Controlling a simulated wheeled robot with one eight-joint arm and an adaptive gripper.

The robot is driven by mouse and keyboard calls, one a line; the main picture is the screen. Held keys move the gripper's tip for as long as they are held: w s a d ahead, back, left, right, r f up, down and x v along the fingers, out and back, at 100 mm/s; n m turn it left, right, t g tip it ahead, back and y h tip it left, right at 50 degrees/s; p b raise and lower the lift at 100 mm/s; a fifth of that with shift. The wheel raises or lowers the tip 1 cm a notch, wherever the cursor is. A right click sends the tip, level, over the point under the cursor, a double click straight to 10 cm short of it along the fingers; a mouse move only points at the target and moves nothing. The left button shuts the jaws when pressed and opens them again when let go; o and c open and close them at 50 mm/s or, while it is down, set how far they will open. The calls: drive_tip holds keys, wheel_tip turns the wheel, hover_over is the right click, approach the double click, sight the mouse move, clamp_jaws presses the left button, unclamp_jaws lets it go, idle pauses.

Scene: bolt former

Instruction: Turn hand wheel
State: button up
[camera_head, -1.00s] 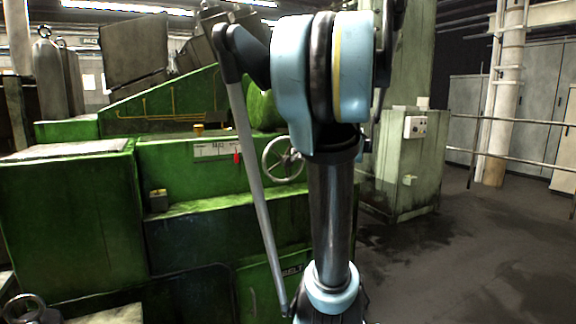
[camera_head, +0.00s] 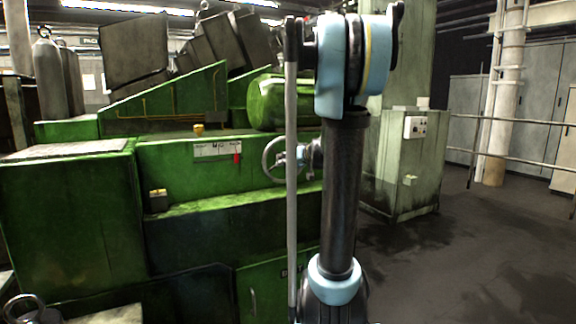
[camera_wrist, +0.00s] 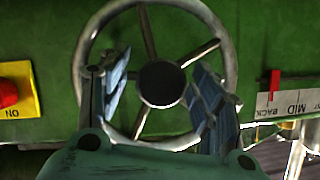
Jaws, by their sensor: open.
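The grey metal hand wheel (camera_head: 267,148) stands on the front of the green machine in the head view, partly hidden by my arm's rod. In the wrist view the hand wheel (camera_wrist: 226,50) fills the upper middle, with thin spokes and a dark round hub (camera_wrist: 162,84). My gripper (camera_wrist: 160,84) is open, with one blue-padded finger on each side of the hub. The fingers overlap the rim and spokes in this view; I cannot tell whether they touch them. In the head view my gripper (camera_head: 308,156) is small, close to the wheel's right side.
A red lever (camera_wrist: 275,84) with a scale plate (camera_wrist: 290,102) is right of the wheel in the wrist view. A red button (camera_wrist: 8,93) on a yellow plate is at left. A grey-green cabinet (camera_head: 402,170) stands right of the machine. Floor (camera_head: 480,250) at right is clear.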

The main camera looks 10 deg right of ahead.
drive_tip(key=shift+w+a+f, duration=0.1)
drive_tip(key=shift+w, duration=0.15)
drive_tip(key=shift+c, duration=0.4)
clamp_jaws()
drive_tip(key=shift+a, duration=0.1)
